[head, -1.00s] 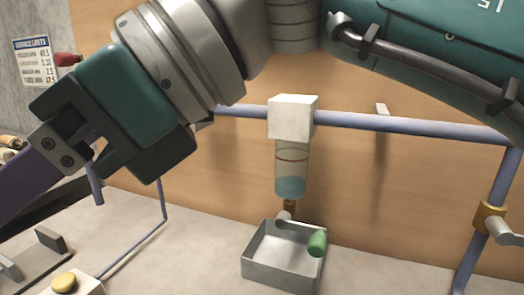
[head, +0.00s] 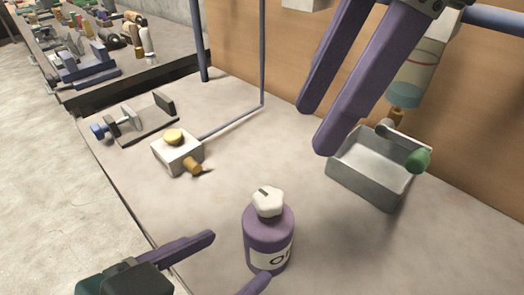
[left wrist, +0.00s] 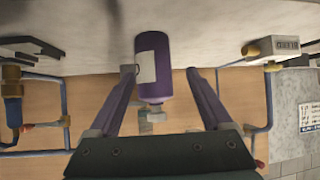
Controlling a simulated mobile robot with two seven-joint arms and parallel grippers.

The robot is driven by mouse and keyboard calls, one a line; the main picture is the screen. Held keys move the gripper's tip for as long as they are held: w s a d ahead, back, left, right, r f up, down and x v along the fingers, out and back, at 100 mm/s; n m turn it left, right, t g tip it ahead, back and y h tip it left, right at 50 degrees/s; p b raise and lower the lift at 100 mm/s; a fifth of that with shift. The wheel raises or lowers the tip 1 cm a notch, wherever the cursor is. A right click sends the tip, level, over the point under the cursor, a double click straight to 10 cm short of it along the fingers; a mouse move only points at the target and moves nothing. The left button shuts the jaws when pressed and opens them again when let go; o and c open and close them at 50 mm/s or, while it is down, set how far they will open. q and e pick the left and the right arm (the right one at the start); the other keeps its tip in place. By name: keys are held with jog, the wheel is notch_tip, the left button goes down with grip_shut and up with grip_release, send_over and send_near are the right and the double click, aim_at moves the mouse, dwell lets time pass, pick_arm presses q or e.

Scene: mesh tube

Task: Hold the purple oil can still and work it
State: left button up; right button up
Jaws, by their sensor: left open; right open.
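The purple oil can (head: 266,235) stands upright on the bench with a white knob-like cap (head: 268,201) and a pale label. My left gripper (head: 240,255) is open at the bottom of the head view, one fingertip left of the can, the other overlapping its lower front. My right gripper (head: 316,128) is open and empty, above and behind the can, fingers pointing down.
A metal tray (head: 350,185) with a green-ended handle (head: 417,160) sits at right under a clear vessel (head: 410,75). A white box with a yellow button (head: 173,136) and a small clamp (head: 140,118) are at left. Bare bench lies between.

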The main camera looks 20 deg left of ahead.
aim_at(279, 220)
pick_arm(q)
jog(key=shift+o, duration=1)
jog(key=shift+s+d+r+t, duration=0.1)
jog(key=shift+d+r+t, duration=0.4)
jog(key=shift+t, duration=0.2)
jog(key=shift+r, duration=0.1)
jog(key=shift+d+t, duration=0.15)
jog(key=shift+t, duration=0.15)
jog(key=x, duration=1)
jog(key=shift+r, duration=0.2)
jog(key=shift+c, duration=0.2)
